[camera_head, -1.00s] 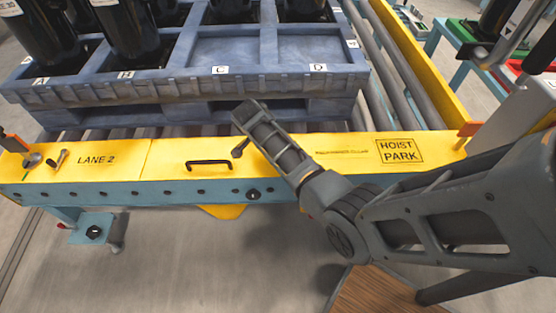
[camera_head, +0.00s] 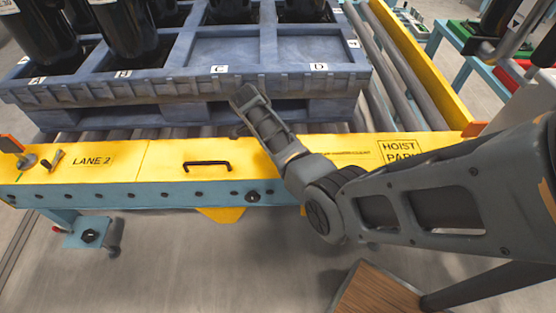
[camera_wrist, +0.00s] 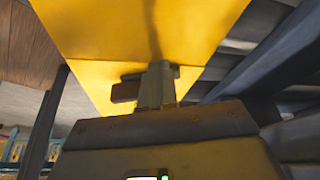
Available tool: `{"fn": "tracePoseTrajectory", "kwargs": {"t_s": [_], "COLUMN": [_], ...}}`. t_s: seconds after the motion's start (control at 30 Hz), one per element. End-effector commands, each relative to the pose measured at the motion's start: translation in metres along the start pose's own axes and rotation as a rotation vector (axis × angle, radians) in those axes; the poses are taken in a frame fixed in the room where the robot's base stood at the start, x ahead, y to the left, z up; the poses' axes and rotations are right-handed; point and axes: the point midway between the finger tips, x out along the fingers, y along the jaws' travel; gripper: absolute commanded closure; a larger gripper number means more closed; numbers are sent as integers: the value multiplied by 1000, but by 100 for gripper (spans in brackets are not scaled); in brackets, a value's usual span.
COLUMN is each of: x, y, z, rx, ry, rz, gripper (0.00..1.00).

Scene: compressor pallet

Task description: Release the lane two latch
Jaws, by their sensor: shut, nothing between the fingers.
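The lane two rail (camera_head: 120,172) is a yellow-topped beam along the front of the roller bed, marked LANE 2 at left. A small lever with a pale knob (camera_head: 56,157) stands left of that label. A black handle (camera_head: 207,164) lies on the middle of the rail top. My gripper (camera_head: 241,130) is right of this handle, reaching over the rail's back edge toward the pallet. The wrist view shows its fingers (camera_wrist: 156,86) shut in front of the yellow plate. A dark block (camera_wrist: 125,91) shows beside them; I cannot tell whether they touch or whether it is the latch.
A blue pallet crate (camera_head: 180,91) with black cylinders stands on the rollers close behind the rail. A yellow side rail (camera_head: 415,70) runs back at right. My arm partly covers the HOIST PARK label (camera_head: 398,147). A wooden board (camera_head: 375,295) is at the lower right.

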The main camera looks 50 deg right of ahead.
Motion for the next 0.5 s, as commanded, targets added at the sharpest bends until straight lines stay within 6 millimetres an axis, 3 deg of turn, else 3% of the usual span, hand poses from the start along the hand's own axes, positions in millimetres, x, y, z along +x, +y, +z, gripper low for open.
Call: {"fn": "tracePoseTrajectory", "kwargs": {"t_s": [0.5], "x": [3], "y": [-5], "z": [-7], "rx": [-1], "ry": [-1], "rz": [-2], "gripper": [100]}}
